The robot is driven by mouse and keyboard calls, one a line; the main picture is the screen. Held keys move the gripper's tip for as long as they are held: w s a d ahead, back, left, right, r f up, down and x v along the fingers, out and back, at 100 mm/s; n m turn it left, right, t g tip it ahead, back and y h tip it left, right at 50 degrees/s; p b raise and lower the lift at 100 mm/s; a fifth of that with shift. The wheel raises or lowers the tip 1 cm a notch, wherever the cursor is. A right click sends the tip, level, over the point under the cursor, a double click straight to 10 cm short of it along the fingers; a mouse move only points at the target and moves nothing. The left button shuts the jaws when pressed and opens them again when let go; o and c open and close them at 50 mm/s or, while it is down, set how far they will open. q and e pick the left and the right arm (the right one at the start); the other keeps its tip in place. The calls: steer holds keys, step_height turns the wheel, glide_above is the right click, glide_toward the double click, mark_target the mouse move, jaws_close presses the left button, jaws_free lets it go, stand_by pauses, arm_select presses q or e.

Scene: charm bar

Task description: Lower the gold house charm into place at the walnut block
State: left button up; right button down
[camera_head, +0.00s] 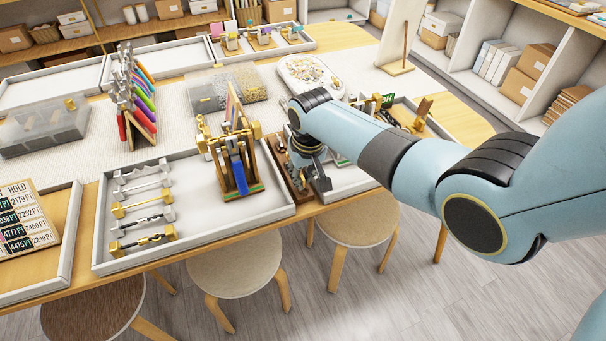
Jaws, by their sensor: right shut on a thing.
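My right arm reaches in from the right, and its dark gripper (307,176) points down over a narrow dark brown block, which looks like the walnut block (281,167), near the table's front edge. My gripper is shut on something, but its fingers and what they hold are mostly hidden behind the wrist. I cannot make out the gold house charm. I cannot tell whether the held thing touches the block. My left gripper is not in view.
A white tray (200,237) left of the block holds metal bars and a stand of gold pieces (236,165). Another tray with gold pieces (421,112) lies right, partly behind my arm. A rack of coloured strips (139,108) stands behind. Stools (238,263) stand in front.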

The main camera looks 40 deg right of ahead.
steer(key=shift+f, duration=0.65)
stand_by(1.4)
steer(key=c, duration=1.4)
jaws_free()
steer(key=p+v, duration=0.3)
steer(key=shift+r+p, duration=0.2)
steer(key=shift+p, duration=0.15)
steer(key=shift+r, duration=0.15)
steer(key=shift+v, duration=1.15)
